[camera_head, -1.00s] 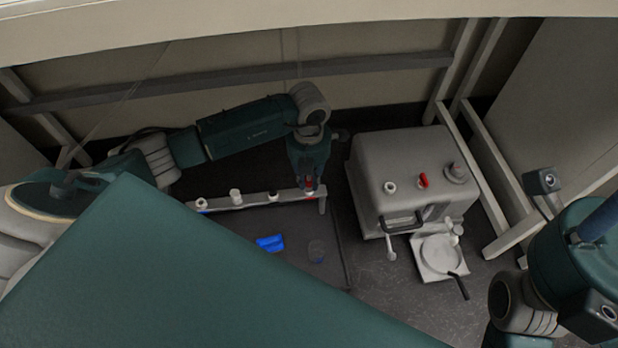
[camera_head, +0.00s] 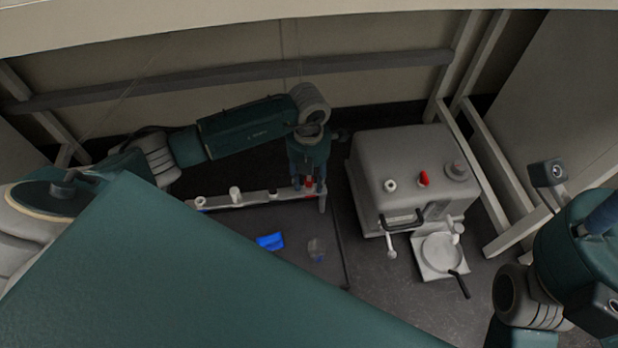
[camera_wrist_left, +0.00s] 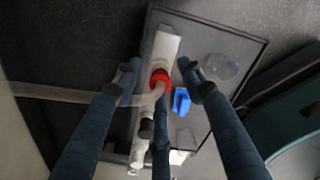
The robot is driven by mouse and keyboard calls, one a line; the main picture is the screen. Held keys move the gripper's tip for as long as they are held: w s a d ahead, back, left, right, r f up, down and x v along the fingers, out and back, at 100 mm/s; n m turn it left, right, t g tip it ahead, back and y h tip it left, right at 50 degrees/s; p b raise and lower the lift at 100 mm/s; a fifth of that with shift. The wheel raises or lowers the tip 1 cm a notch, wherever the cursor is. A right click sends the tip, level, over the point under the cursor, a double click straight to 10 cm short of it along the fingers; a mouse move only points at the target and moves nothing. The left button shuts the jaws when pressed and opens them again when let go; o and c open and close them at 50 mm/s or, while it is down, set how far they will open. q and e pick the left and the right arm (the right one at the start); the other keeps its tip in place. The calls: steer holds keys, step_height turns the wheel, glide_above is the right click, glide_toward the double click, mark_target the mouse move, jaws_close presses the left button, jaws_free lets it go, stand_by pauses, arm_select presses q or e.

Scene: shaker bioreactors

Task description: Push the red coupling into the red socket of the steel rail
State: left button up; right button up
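The steel rail (camera_head: 250,198) lies along the dark tray, with white and dark fittings along it. The red coupling (camera_head: 309,183) is at the rail's right end, where the red socket is; in the left wrist view the red coupling (camera_wrist_left: 160,77) looks like a red ring with a pale tube (camera_wrist_left: 75,94) running off to the left. I cannot tell how deep it sits. My left gripper (camera_head: 308,187) is above the rail end, its fingers spread around the coupling and apart from it. The left gripper (camera_wrist_left: 160,88) also shows open in the wrist view. My right gripper is out of view.
A blue piece (camera_head: 270,241) and a clear cup (camera_head: 316,249) are on the tray in front of the rail. A grey box-shaped machine (camera_head: 402,172) with a red knob (camera_head: 423,179) and a pan (camera_head: 440,253) stands to the right. A frame stands behind.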

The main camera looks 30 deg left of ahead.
mark_target(309, 180)
arm_select(q)
steer(key=shift+r, duration=0.15)
step_height(309, 180, up, 12)
stand_by(0.4)
